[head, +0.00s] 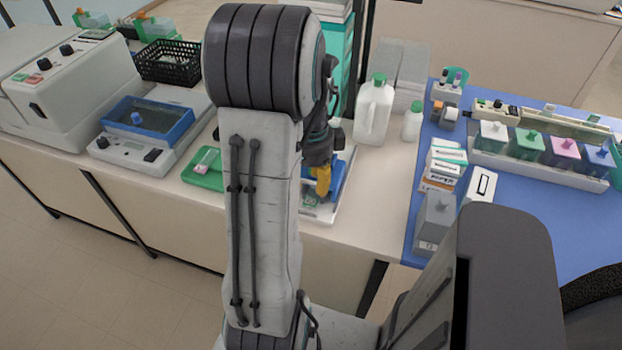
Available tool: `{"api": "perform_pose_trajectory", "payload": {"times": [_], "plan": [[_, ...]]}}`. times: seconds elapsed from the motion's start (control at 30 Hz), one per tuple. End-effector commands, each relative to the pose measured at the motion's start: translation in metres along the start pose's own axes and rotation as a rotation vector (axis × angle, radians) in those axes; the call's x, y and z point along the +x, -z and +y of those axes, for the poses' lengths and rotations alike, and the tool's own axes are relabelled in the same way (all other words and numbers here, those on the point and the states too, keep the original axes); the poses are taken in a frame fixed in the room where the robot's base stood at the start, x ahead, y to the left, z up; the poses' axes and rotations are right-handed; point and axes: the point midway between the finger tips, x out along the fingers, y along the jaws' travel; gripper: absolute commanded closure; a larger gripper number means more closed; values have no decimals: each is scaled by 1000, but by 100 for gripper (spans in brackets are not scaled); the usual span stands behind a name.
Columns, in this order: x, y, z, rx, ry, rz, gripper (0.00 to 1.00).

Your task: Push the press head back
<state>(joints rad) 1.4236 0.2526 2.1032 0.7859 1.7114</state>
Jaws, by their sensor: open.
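My gripper (323,183), with yellow at its tip, points down at a small device on the bench, just right of my upright arm. The device has a white base (322,214) and a blue part (338,176) behind and beside my gripper. This blue part may be the press head; my arm and gripper hide much of it. I cannot tell whether the gripper touches it. The gripper is open, though its fingers are small and overlap in this view.
Left of my arm are a green tray (203,180), a blue-framed device (125,160) and a black basket (168,62). Behind right stands a white jug (374,112). A blue mat (560,225) on the right holds staining jars (528,144), boxes and a grey container (436,218).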

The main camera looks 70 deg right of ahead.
Motion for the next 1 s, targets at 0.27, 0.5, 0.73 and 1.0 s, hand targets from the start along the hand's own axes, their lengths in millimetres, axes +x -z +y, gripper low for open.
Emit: {"api": "perform_pose_trajectory", "payload": {"times": [0.27,0.5,0.73,1.0], "plan": [[0,0,0,0,0,0,87],[0,0,0,0,0,0,100],[0,0,0,0,-1,0,100],[1,0,-1,1,-6,1,100]]}}
